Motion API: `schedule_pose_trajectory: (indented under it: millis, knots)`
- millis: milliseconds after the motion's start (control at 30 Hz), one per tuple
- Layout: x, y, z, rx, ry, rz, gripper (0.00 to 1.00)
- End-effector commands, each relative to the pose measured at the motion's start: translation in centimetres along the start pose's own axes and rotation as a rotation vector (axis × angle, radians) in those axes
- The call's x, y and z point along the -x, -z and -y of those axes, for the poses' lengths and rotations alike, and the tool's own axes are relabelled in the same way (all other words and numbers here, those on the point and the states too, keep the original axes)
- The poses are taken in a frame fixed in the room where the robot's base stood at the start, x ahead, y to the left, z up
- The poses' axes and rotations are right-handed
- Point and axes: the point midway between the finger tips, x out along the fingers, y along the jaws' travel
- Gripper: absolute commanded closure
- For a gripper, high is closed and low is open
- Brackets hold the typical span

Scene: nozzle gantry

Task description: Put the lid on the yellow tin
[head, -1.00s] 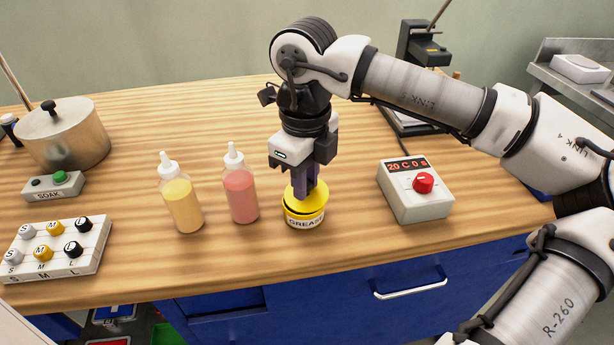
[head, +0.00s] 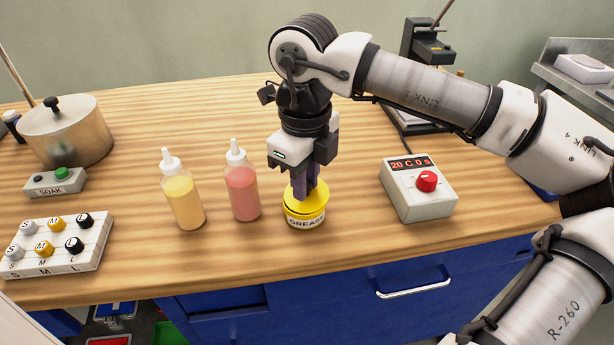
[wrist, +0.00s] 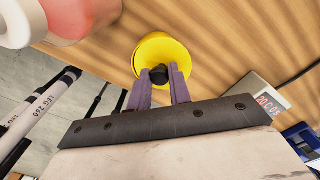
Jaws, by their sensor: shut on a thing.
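The yellow tin (head: 305,222), labelled GREASE, stands upright near the front edge of the bench. The yellow lid (head: 294,200) is at the tin's mouth, roughly over it; I cannot tell whether it sits fully flat on the rim. My gripper (head: 304,194) points down above the tin, its purple fingers shut on the lid's knob. In the wrist view, the lid (wrist: 152,52) shows as a yellow disc with its black knob (wrist: 159,75) between the fingertips (wrist: 160,80). The lid hides most of the tin there.
A red squeeze bottle (head: 242,192) stands close left of the tin, with a yellow one (head: 183,202) beyond it. A control box (head: 419,190) with a red knob stands to the right. A nozzle rack (head: 55,245) and a pot (head: 66,132) are at left.

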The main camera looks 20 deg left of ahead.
Motion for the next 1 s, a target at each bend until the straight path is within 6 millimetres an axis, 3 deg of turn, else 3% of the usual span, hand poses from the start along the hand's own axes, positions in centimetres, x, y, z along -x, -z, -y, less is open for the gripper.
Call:
schedule_pose_trajectory:
  millis: [1000]
  knots:
    - [-0.66,0.12,-0.87,0.006,-0.009,-0.009,1.00]
